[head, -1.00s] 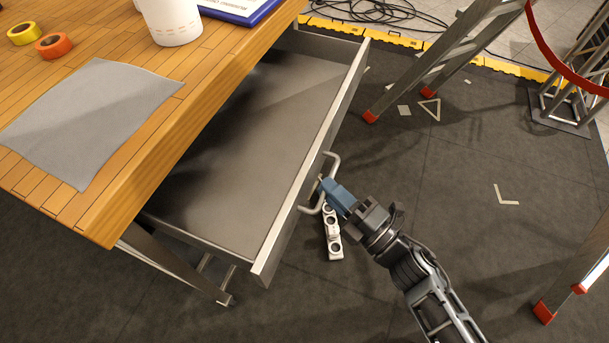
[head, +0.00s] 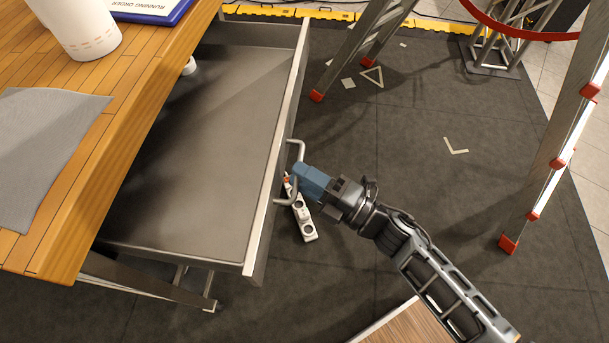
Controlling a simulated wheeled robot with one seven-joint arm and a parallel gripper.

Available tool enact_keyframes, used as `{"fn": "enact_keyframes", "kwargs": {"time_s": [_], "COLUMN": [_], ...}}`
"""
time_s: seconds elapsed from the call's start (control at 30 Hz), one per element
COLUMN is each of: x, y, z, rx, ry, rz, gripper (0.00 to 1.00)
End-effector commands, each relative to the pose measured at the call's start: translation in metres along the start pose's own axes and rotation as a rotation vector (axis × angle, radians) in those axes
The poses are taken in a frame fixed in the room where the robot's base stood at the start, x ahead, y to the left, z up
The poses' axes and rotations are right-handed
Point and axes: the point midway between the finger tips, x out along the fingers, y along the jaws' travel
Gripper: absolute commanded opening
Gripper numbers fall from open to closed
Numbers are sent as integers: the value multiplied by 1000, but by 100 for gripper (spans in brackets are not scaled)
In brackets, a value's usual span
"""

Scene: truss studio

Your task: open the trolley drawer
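The trolley drawer (head: 195,160) stands pulled far out from under the wooden trolley top (head: 130,120). Its grey inside is widely exposed and looks mostly bare. The metal drawer front (head: 280,150) carries a bracket-shaped bar handle (head: 301,148) on its outer face. My gripper (head: 301,178), with blue fingers, is at the middle of this handle and appears shut on the bar. The fingers hide that part of the bar, and both bent ends of the handle show beside them.
A white power strip (head: 303,220) lies on the dark floor below my gripper. A ladder with red feet (head: 345,55) stands behind, and another ladder leg (head: 520,220) stands at right. A wooden surface (head: 405,325) shows at the bottom. A white cup (head: 78,28) and grey cloth (head: 40,150) lie on the top.

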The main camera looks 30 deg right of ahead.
Motion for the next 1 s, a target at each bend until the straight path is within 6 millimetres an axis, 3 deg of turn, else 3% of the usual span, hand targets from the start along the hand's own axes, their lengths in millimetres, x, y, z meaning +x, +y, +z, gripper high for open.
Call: {"fn": "enact_keyframes", "kwargs": {"time_s": [0.3,0.7,1.0], "x": [-4,-64,-78], "y": [0,-2,0], "z": [0,0,0], "rx": [0,0,0], "ry": [0,-1,0], "rz": [0,-1,2], "gripper": [38,38,38]}}
